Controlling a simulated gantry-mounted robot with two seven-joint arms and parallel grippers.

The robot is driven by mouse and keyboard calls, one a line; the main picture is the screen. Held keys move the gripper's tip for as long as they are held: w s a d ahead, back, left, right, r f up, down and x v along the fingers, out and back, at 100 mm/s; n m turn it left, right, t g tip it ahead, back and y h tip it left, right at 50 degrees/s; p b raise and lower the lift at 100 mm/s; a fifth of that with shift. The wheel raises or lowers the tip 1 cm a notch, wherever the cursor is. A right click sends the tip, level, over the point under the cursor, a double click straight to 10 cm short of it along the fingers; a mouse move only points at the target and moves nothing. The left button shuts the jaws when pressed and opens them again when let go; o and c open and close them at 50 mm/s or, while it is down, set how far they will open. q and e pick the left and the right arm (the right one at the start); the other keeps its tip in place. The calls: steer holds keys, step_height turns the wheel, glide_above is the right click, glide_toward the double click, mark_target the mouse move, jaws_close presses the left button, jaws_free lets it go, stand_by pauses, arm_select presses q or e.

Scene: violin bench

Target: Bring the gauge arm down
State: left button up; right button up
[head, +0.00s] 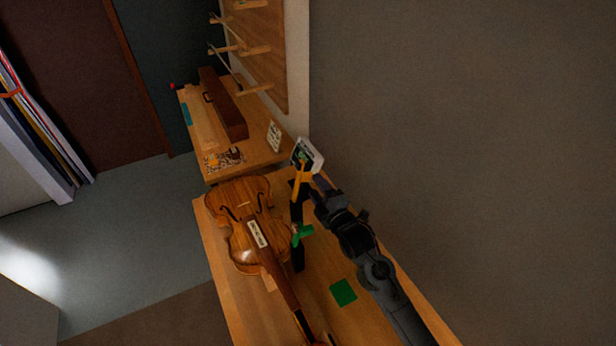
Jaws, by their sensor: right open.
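A gauge with a small dark screen in a pale frame (308,156) stands beside the violin at the bench's far end. An orange arm-like piece (300,177) angles below the screen. Beneath it are a black upright (296,212) and a green piece (303,232). I cannot tell for certain which piece is the gauge arm, or its exact angle. My right gripper (320,188) is open, just right of the orange piece; I cannot tell if they touch. The violin (244,218) lies on the bench with a white label on it. My left gripper is not in view.
A green square (343,292) lies on the wooden bench (222,290) near my right arm. A second bench behind holds a long brown case (224,103), a patterned card (224,160) and a small white sign (274,135). A grey wall (470,130) stands close on the right.

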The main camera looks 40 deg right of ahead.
mark_target(310, 179)
steer(key=shift+w+d, duration=0.15)
steer(key=shift+w, duration=0.8)
steer(key=shift+w+d, duration=0.2)
steer(key=shift+w, duration=0.8)
steer(key=shift+w+d, duration=0.15)
steer(key=shift+w, duration=0.8)
steer(key=shift+c, duration=0.3)
jaws_close()
